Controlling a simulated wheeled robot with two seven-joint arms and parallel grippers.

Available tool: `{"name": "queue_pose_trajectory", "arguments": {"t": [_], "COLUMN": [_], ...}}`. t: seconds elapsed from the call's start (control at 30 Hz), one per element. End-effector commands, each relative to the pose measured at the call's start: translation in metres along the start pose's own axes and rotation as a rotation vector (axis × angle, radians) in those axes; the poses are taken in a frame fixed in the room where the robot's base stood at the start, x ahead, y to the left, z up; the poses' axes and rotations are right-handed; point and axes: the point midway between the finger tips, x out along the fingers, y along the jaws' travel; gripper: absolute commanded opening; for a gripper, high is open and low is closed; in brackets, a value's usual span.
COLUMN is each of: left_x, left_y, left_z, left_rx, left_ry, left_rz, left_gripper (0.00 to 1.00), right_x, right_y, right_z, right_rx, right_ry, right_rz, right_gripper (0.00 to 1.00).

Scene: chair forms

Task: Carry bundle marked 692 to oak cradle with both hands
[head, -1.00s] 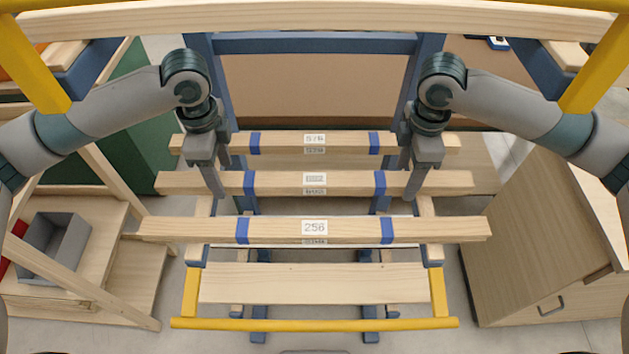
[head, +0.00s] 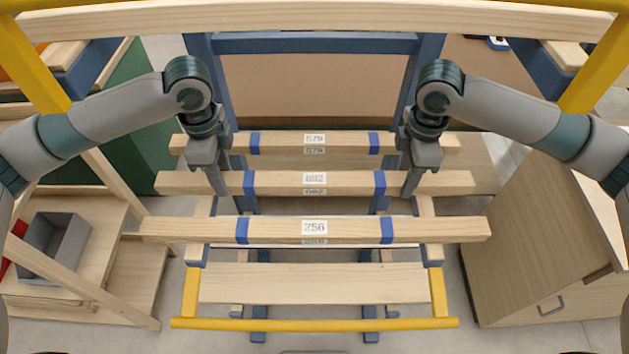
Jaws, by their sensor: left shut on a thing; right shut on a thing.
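The middle bundle of pale wood (head: 300,184), with two blue bands and a white label whose blurred digits look like 692, lies level across the rack between two other bundles. My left gripper (head: 221,190) is shut on this bundle left of its left blue band. My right gripper (head: 410,192) is shut on the same bundle right of its right band. The fingertips are partly hidden by the bundle. I cannot tell which thing is the oak cradle.
A bundle marked 256 (head: 320,240) lies nearer, and another (head: 280,143) with a blurred label lies behind. A yellow rail (head: 315,323) crosses the front. A wooden cabinet (head: 540,235) stands right; a grey bin (head: 55,245) sits left.

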Motion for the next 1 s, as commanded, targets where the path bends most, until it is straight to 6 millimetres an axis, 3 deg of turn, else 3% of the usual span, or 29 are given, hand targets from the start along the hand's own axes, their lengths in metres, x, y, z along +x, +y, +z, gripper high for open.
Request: {"name": "queue_pose_trajectory", "arguments": {"t": [1.0], "left_x": [-0.051], "left_y": [0.0], "left_z": [-0.001], "left_rx": [0.0], "left_ry": [0.002], "left_rz": [-0.001], "left_gripper": [0.0], "right_x": [-0.051], "right_y": [0.0], "right_z": [0.0], "right_rx": [0.0], "right_ry": [0.001], "right_rz": [0.0], "right_gripper": [0.0]}}
